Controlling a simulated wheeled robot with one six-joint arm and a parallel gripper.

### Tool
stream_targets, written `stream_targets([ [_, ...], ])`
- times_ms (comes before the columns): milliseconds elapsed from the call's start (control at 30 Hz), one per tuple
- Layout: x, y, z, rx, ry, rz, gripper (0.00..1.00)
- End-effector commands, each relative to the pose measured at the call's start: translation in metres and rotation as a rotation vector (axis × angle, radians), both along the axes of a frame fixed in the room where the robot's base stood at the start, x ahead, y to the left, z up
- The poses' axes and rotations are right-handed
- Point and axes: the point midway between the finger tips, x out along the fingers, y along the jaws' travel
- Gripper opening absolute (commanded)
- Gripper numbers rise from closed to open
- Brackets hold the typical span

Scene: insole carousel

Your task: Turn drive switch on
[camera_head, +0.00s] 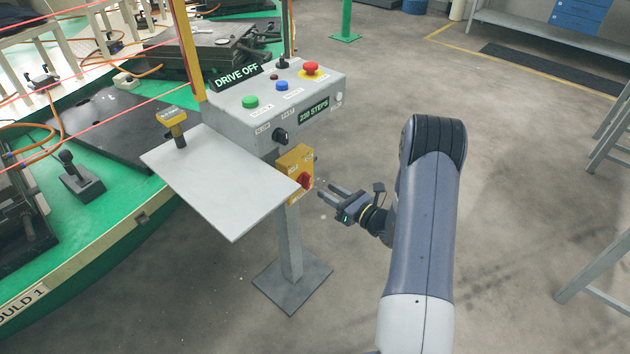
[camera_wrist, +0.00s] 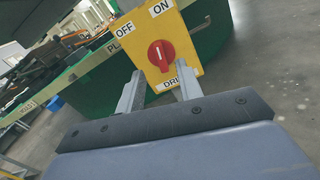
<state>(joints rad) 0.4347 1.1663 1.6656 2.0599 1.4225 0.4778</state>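The drive switch is a red rotary knob (camera_head: 305,181) on a yellow box (camera_head: 291,163) mounted on the side of the grey control console. In the wrist view the red knob (camera_wrist: 161,55) sits on the yellow plate (camera_wrist: 185,52), with OFF at upper left, ON at the top and a partly covered DRIVE label below. A short white mark on the knob stands near upright in this tilted view; I cannot tell which label it points to. My gripper (camera_head: 328,191) is open and empty, a short way right of the knob, facing it, apart from it.
The console's sign (camera_head: 236,76) reads DRIVE OFF. A flat grey shelf (camera_head: 220,180) juts out left of the yellow box. A grey post (camera_head: 289,240) stands on a floor plate (camera_head: 292,278). The green carousel (camera_head: 110,205) lies left; open floor lies right.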

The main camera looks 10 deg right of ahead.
Motion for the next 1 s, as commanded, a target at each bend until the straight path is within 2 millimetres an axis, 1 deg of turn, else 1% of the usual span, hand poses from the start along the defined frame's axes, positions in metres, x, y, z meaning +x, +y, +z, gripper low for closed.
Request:
stream_targets([
  [33,0.009,0.008,0.0,-0.001,-0.001,0.006,0.35],
  [100,0.02,0.016,0.001,-0.002,-0.003,0.005,0.35],
  [300,0.044,0.033,0.0,-0.002,-0.001,0.003,0.35],
  [500,0.053,0.04,0.0,-0.001,0.0,0.002,0.35],
  [733,0.054,0.04,0.0,-0.001,0.0,0.001,0.35],
  [767,0.054,0.04,0.0,-0.001,0.0,0.001,0.34],
  [1000,0.054,0.04,0.0,-0.001,0.0,0.001,0.14],
])
